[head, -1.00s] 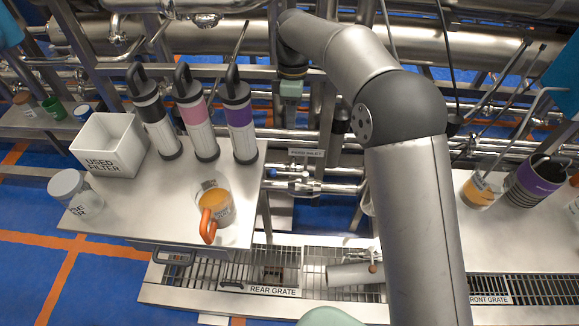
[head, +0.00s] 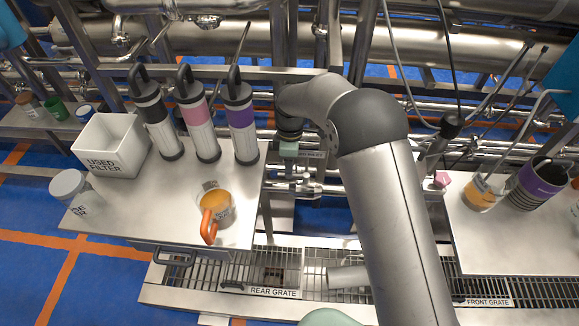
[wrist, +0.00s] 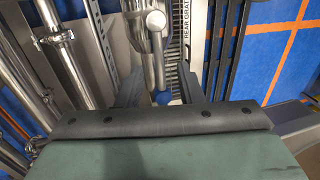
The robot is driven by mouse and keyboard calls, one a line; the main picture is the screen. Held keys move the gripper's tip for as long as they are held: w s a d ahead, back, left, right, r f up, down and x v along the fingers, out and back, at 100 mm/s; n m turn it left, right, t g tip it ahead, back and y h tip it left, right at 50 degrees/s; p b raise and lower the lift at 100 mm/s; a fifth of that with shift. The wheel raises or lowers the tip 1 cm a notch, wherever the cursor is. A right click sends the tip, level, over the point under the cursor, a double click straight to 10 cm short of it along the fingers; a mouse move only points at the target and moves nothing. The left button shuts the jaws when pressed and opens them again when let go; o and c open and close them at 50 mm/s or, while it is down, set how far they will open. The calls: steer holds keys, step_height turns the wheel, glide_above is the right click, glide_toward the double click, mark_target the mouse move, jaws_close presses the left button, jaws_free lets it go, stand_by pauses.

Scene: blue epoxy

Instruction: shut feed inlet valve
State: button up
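The steel feed inlet pipework with its valve fitting (head: 305,188) runs behind the left bench. Its label plate (head: 312,157) is partly covered by my arm, and only the end of the wording is readable. My gripper (head: 288,160) points down just above and left of this fitting. In the wrist view, my gripper (wrist: 160,88) has two dark fingers standing apart. A shiny valve fitting (wrist: 155,25) shows ahead, with metal and a small blue patch between the fingers. I cannot tell whether the fingers touch it, or which way the handle is turned.
The left bench (head: 150,215) holds several filters (head: 198,130), a used filter bin (head: 107,150), a jar (head: 72,190) and an orange-handled jug (head: 215,208). A grey cylinder (head: 347,278) lies on the floor grates. Pipes and frame posts crowd the gripper.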

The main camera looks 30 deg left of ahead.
steer(key=shift+f, duration=0.55)
jaws_close()
